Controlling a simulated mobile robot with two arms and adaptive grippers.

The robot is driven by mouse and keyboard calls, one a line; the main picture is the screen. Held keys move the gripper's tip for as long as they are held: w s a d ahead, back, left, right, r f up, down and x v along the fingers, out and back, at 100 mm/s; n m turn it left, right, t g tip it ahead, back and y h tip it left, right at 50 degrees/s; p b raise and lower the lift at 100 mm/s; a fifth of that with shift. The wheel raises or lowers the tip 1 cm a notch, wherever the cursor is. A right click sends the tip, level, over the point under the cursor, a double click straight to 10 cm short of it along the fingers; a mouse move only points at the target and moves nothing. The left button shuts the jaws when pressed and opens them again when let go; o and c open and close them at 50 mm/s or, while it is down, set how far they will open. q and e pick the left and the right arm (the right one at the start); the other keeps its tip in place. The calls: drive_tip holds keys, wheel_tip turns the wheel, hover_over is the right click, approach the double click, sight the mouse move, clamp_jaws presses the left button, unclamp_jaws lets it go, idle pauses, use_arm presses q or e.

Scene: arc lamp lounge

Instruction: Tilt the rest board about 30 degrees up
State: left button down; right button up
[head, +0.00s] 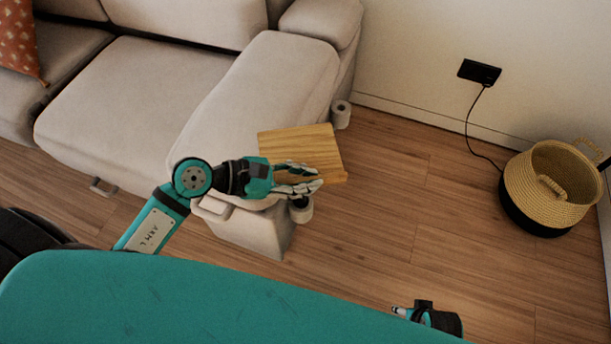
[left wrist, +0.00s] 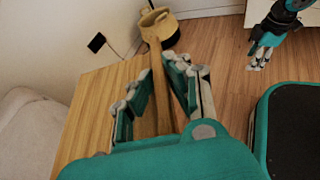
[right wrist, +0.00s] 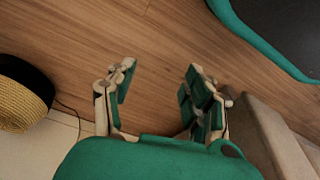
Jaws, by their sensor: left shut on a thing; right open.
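The rest board (head: 300,143) is a light wooden panel at the end of the sofa. My left gripper (head: 314,178) is at its near edge, with one finger on either side of it, shut on that edge. In the left wrist view the board (left wrist: 90,108) slants away on the left, and its edge strip (left wrist: 158,85) runs between the fingers. How far the board is tilted, and its hinge, I cannot tell. My right gripper (head: 402,312) is low and far from the board, partly hidden by my body. In the right wrist view it is open and empty (right wrist: 158,82) above the floor.
The beige sofa (head: 130,80) fills the left and back. A woven basket (head: 560,175) with a black base stands at the right. A cable runs from a black wall socket (head: 479,71) towards the basket. The wooden floor (head: 420,200) between is clear.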

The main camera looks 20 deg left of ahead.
idle(0.4)
use_arm(q)
drive_tip(key=shift+f+b, duration=0.2)
drive_tip(key=shift+b, duration=0.1)
drive_tip(key=shift+s+f+m+t+b, duration=0.15)
drive_tip(key=shift+f+m+t+b, duration=0.25)
drive_tip(key=shift+f+m+b, duration=0.45)
drive_tip(key=m+b, duration=0.1)
drive_tip(key=b, duration=0.2)
drive_tip(key=shift+d+f+t+y, duration=0.1)
drive_tip(key=shift+f+t+y, duration=0.2)
drive_tip(key=shift+f+t, duration=0.1)
drive_tip(key=shift+f+m+t+b, duration=0.1)
drive_tip(key=shift+m+t+b, duration=0.25)
drive_tip(key=shift+b, duration=0.15)
use_arm(e)
wheel_tip(320, 180, up, 14)
drive_tip(key=s+t, duration=0.1)
drive_tip(key=shift+d, duration=0.3)
drive_tip(key=shift+r, duration=0.15)
use_arm(q)
drive_tip(key=c, duration=1.3)
unclamp_jaws()
